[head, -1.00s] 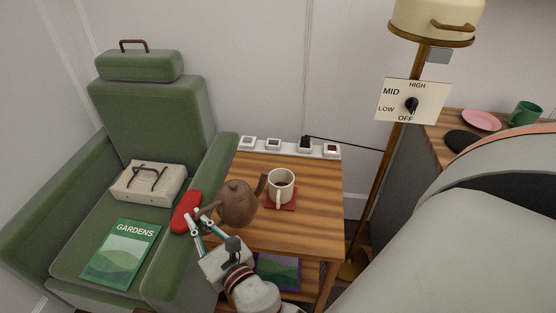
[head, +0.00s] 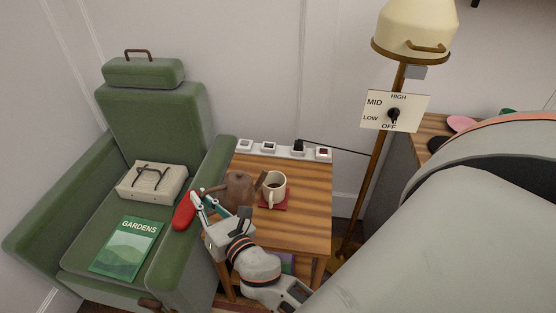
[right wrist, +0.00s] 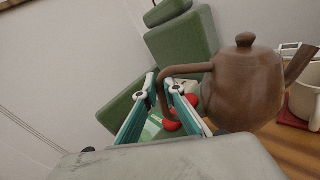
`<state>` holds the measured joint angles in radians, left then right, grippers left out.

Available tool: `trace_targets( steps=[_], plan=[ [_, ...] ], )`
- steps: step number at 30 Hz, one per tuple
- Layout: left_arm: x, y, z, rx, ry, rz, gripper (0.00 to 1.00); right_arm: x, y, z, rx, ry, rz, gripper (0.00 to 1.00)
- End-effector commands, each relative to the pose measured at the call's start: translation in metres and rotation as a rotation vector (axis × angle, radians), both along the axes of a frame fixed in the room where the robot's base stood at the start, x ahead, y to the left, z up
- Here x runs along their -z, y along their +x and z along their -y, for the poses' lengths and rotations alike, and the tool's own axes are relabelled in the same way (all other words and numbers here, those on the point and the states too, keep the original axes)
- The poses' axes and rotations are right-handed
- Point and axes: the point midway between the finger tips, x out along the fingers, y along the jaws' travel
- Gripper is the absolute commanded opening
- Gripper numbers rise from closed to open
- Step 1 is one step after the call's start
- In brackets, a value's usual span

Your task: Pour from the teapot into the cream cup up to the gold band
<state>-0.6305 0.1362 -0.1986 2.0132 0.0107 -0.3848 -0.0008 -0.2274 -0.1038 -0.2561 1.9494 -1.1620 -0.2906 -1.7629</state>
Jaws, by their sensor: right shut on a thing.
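The brown teapot (head: 239,189) is at the left of the wooden side table, its spout pointing right at the cream cup. The cream cup (head: 274,191) stands upright on a red coaster (head: 283,206), with dark liquid inside; I cannot make out its gold band. My right gripper (head: 203,199) is shut on the teapot's handle. In the right wrist view the teapot (right wrist: 243,90) looks about upright, with the cup (right wrist: 304,99) partly cut off at the right edge. The spout tip is close to the cup's left rim; I see no stream. My left gripper is not in view.
The green armchair (head: 150,110) stands left of the table (head: 305,225), with a red object (head: 184,212) on its arm. A row of small white-framed items (head: 269,147) lines the table's back. A floor lamp (head: 374,170) with a dial sign stands right. The table's right side is clear.

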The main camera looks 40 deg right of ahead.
Motion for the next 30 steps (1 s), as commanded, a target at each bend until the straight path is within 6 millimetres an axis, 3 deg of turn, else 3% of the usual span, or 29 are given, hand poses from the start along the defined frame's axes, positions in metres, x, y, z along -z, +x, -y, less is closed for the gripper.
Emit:
trace_targets(
  steps=[1, 3, 9, 30],
  plan=[
    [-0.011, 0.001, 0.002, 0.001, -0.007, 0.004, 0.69, -0.018, 0.001, 0.004, 0.000, 0.021, 0.012, 0.00],
    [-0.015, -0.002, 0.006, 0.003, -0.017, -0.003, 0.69, -0.025, 0.001, 0.009, -0.001, 0.056, 0.012, 0.00],
    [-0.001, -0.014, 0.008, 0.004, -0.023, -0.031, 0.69, -0.017, 0.000, 0.012, 0.000, 0.080, 0.001, 0.00],
    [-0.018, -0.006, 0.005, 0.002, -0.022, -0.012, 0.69, -0.029, 0.001, 0.019, -0.002, 0.124, 0.006, 0.00]
  ],
)
